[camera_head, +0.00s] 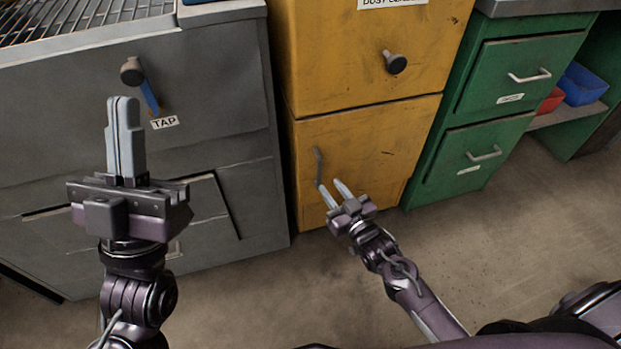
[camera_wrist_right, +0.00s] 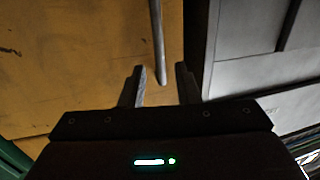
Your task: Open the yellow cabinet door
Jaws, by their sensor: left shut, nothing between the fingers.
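The yellow cabinet (camera_head: 360,60) stands in the middle of the head view. Its lower door (camera_head: 375,150) is closed and has a dark vertical bar handle (camera_head: 318,168) near its left edge. My right gripper (camera_head: 334,187) is open in front of the handle's lower end. In the right wrist view the handle (camera_wrist_right: 158,45) reaches down between the two open fingers (camera_wrist_right: 160,75), with gaps on both sides; I see no contact. My left gripper (camera_head: 124,105) is shut and empty, raised in front of the grey cabinet.
The grey cabinet (camera_head: 225,120) with a tap label and a knob (camera_head: 132,70) stands at the left. Green drawers (camera_head: 480,150) stand at the right, beside a shelf with a blue bin (camera_head: 582,84) and a red bin (camera_head: 551,101). The floor (camera_head: 500,240) in front is clear.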

